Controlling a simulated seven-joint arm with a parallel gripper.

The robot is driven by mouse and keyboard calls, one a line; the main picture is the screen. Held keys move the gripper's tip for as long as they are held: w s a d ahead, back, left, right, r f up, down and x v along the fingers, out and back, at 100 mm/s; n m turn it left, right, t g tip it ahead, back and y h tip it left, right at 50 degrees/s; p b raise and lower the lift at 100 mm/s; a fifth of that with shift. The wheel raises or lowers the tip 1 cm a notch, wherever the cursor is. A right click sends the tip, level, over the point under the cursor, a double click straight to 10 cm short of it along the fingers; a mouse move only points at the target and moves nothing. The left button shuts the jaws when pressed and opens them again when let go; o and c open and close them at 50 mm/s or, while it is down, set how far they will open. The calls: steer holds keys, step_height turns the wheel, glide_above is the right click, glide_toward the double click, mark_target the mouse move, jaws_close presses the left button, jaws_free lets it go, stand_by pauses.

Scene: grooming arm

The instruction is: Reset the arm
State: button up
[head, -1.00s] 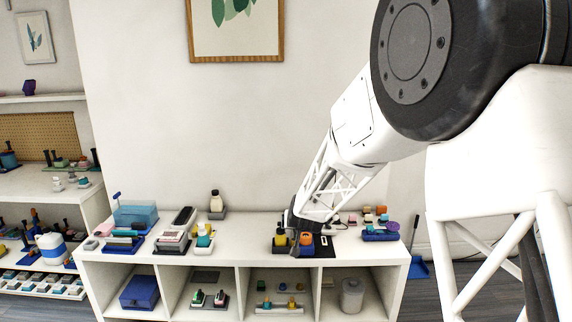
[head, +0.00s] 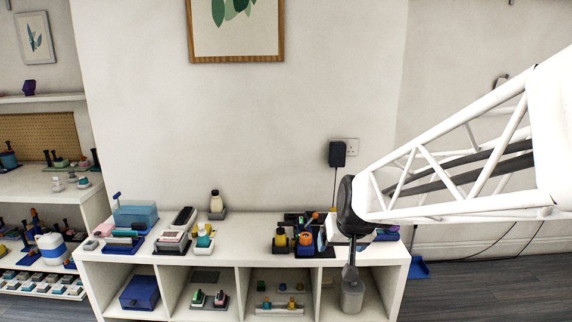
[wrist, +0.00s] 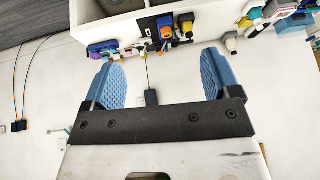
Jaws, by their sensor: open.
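The wrist view is upside down, with the shelf at the top and bare wall below. My white lattice arm reaches in from the right and hides part of the shelf's right end.
Orange and yellow items (head: 304,240) stand on a dark mat left of my gripper. A grey canister (head: 352,297) sits in the right compartment. A black plug box (head: 337,154) with a cord is on the wall. A teal box (head: 135,214) stands far left.

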steer(key=s+d+g, duration=0.1)
steer(key=s+d, duration=0.2)
steer(key=s, duration=0.9)
steer(key=s+d+g+h, duration=0.1)
steer(key=s+d+g, duration=0.1)
steer(key=s, duration=1.1)
steer(key=shift+s+d+r+m, duration=0.15)
steer(key=shift+d+m, duration=0.25)
steer(key=shift+d, duration=0.05)
